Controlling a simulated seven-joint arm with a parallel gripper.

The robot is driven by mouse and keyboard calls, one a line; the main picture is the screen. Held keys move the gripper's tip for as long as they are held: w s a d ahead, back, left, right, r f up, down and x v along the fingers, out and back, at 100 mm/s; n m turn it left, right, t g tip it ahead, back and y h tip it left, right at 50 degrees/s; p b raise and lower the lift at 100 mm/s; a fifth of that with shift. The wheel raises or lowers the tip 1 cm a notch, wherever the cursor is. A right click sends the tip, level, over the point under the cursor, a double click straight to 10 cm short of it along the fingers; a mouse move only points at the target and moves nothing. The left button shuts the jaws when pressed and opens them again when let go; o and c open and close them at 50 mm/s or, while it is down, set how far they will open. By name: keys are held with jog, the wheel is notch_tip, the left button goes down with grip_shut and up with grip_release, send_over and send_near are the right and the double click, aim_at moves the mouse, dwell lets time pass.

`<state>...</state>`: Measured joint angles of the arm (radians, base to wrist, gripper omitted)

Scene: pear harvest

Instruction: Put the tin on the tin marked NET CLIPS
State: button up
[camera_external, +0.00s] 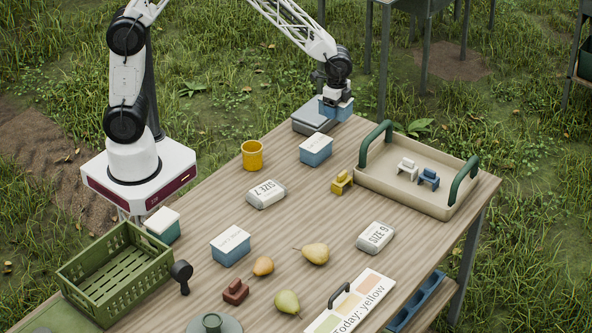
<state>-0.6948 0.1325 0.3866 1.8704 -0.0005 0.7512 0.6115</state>
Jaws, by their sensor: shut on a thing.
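My gripper (335,97) is at the far end of the table, shut on a blue tin (340,112). The held tin overlaps the right edge of a grey flat device in the picture; I cannot tell whether it touches anything below. A blue tin with a white lid (316,151) stands on the table nearer the camera. Another blue tin with a white lid (230,246) stands at the middle left. A green tin with a white lid (163,225) stands beside the crate. The lid lettering is too small to read, so I cannot tell which says NET CLIPS.
The grey device (311,119) and yellow mug (252,155) are at the back. A beige tray (400,184) with green handles holds white and blue clips. A green crate (120,285) is front left. Packets (266,194), (376,237) and several pears (315,253) lie on the table.

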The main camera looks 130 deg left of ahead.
jog(key=s+d, duration=0.6)
jog(key=d, duration=0.3)
jog(key=s+d+m, duration=0.1)
jog(key=s+d, duration=0.6)
jog(key=d, duration=0.3)
jog(key=shift+s+d, duration=0.15)
jog(key=shift+s, duration=0.15)
jog(key=shift+r, duration=0.1)
send_over(317, 142)
jog(key=shift+s+d+f, duration=0.3)
jog(key=shift+s+f, duration=0.05)
jog(key=shift+f, duration=0.3)
jog(key=shift+w+a+f, duration=0.1)
jog(key=shift+w+a, duration=0.1)
jog(key=shift+w, duration=0.1)
jog(key=shift+f, duration=1.7)
jog(key=shift+f, duration=0.15)
